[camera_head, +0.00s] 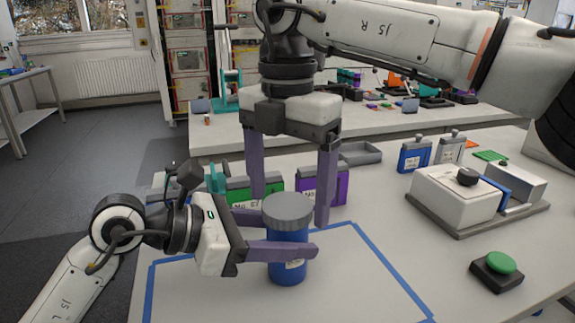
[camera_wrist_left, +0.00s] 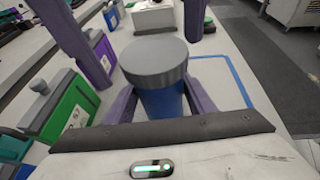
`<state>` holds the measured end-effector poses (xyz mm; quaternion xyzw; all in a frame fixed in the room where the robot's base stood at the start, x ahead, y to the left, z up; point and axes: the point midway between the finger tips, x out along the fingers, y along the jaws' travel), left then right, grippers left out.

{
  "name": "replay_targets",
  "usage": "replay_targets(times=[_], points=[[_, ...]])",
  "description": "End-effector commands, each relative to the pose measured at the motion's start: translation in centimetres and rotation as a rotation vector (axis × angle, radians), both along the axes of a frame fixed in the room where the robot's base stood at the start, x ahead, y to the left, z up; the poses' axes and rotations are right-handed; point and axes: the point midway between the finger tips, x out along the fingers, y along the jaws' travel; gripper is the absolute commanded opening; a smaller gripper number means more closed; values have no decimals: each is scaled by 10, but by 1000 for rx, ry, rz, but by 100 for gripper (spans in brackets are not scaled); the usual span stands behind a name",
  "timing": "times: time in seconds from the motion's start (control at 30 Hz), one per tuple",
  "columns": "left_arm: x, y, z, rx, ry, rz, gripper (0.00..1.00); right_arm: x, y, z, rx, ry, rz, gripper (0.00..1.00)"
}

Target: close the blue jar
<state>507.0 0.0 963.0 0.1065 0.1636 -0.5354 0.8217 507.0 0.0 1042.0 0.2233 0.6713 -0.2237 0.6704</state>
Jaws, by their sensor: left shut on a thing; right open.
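The blue jar (camera_head: 287,262) stands upright on the table inside the blue tape outline, with a grey ribbed lid (camera_head: 287,208) sitting on top of it. In the left wrist view the jar body (camera_wrist_left: 163,102) is partly hidden under the lid (camera_wrist_left: 153,60). My left gripper (camera_head: 290,235) is shut around the jar body just below the lid, its purple fingers on either side. My right gripper (camera_head: 290,205) points down from above, open, with its fingers spread wide behind and above the lid. It appears clear of the lid. Whether the lid is screwed tight cannot be told.
Green (camera_head: 253,190) and purple (camera_head: 321,186) battery-like boxes stand behind the jar. A white device with a black knob (camera_head: 455,194) is to the right, and a green button (camera_head: 500,263) is at the front right. The taped area around the jar is otherwise clear.

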Motion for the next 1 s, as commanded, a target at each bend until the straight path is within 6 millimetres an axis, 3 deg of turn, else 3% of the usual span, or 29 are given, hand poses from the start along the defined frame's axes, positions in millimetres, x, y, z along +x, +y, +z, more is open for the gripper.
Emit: replay_targets(times=[0.47, 0.7, 1.0], points=[[0, 0, 0, 0, 0, 0, 0, 0, 1, 91, 2, -3, -3, 81], [0, 0, 0, 0, 0, 0, 0, 0, 0, 109, -3, 1, -3, 81], [0, 0, 0, 0, 0, 0, 0, 0, 0, 115, -1, -1, 0, 81]])
